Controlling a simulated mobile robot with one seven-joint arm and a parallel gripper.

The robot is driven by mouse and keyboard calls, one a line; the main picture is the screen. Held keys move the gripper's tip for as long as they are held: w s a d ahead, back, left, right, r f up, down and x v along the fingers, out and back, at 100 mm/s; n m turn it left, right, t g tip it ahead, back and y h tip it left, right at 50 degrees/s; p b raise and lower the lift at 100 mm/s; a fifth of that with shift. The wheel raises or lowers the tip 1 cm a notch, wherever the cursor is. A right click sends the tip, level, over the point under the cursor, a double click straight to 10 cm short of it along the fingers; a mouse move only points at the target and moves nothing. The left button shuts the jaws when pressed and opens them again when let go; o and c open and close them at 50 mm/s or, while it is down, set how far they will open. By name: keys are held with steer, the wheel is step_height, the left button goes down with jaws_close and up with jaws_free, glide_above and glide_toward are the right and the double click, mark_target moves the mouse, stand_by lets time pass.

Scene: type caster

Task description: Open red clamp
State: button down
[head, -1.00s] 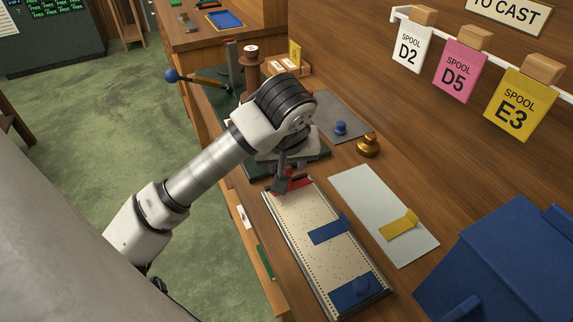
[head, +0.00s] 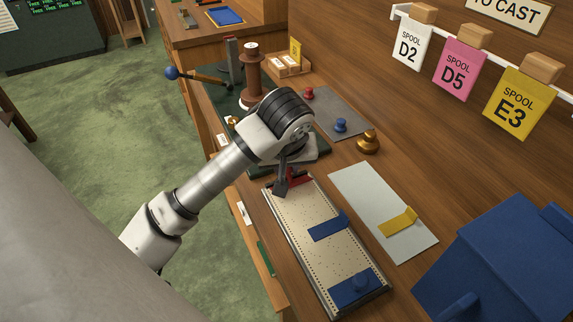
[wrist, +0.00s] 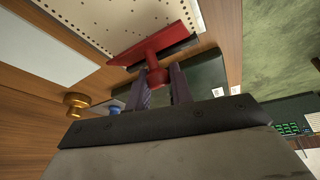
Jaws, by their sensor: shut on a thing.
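The red clamp (head: 298,177) is at the far end of the pale perforated board (head: 290,212). It is a bar with a knob, and in the head view it looks tilted up, partly hidden by my gripper (head: 282,186). In the wrist view the clamp (wrist: 152,48) lies across the board's end, with a dark strip along one edge. My gripper (wrist: 160,84) is shut on the clamp's round red knob, one finger on each side.
A grey sheet with a yellow piece (head: 400,222) lies to the right. A brass weight (head: 368,142) stands nearby. A big blue box (head: 500,250) fills the lower right.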

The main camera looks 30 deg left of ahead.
steer(key=b, duration=0.1)
steer(key=f+b, duration=0.1)
steer(key=b, duration=0.1)
steer(key=shift+w+a+h, duration=0.1)
steer(key=shift+a+h, duration=0.15)
steer(key=shift+h, duration=0.05)
steer(key=b, duration=0.2)
steer(key=shift+g+h+b, duration=0.3)
steer(key=shift+g+b, duration=0.1)
steer(key=shift+w+a+r+g+h+b, duration=0.3)
steer(key=shift+g+h+b, duration=0.15)
steer(key=shift+h, duration=0.35)
steer(key=shift+a+f+g+h, duration=0.15)
steer(key=shift+g+h, duration=0.3)
steer(key=shift+h, duration=0.25)
steer(key=c, duration=1.3)
jaws_free()
steer(key=shift+w, duration=0.1)
steer(key=shift+o, duration=0.2)
